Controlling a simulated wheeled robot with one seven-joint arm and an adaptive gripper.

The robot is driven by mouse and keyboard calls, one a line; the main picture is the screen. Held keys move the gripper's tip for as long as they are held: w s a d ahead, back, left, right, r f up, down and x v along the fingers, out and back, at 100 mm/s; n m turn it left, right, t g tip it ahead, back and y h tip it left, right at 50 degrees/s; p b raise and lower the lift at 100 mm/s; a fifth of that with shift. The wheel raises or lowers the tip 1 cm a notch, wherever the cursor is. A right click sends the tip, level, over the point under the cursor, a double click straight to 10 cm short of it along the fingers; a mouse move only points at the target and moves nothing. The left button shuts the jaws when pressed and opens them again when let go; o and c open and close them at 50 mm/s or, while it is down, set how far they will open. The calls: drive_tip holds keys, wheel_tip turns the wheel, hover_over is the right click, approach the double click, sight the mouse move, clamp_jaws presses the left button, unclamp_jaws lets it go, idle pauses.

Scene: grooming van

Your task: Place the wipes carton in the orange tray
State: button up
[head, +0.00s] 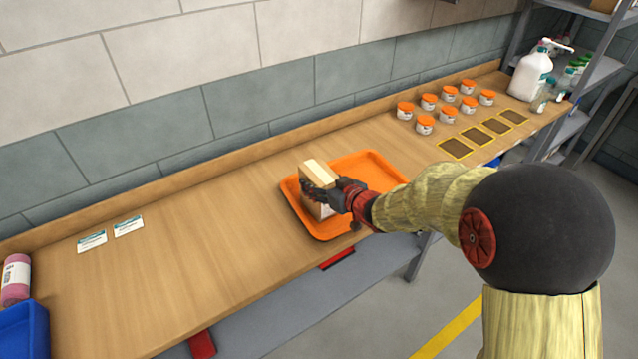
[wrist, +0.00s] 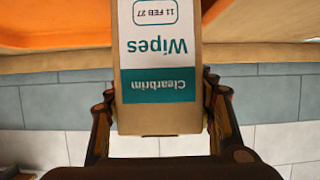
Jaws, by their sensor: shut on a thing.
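The wipes carton (head: 318,173) is a tan box with a white and teal label, standing upright at the left part of the orange tray (head: 374,161). In the wrist view the carton (wrist: 158,118) shows its label reading "Clearbrim Wipes", upside down, between the two fingers. My gripper (head: 322,193) is shut on the carton from the near right side. The carton is over the tray's inside area; its base is partly hidden by my gripper, so I cannot tell whether it touches the tray floor. The tray also shows in the wrist view (wrist: 50,25).
Several orange-lidded jars (head: 448,114) and dark yellow-edged squares (head: 484,135) lie to the right on the bench. The bench (head: 200,225) left of the tray is clear.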

drive_tip(key=shift+r, duration=0.1)
drive_tip(key=o, duration=1.6)
drive_tip(key=shift+f, duration=0.2)
drive_tip(key=shift+r, duration=0.1)
drive_tip(key=shift+s+d+r, duration=0.1)
drive_tip(key=shift+r, duration=0.05)
drive_tip(key=p+v, duration=0.3)
drive_tip(key=v, duration=0.8)
drive_tip(key=shift+s+d+p, duration=0.25)
drive_tip(key=shift+p, duration=0.05)
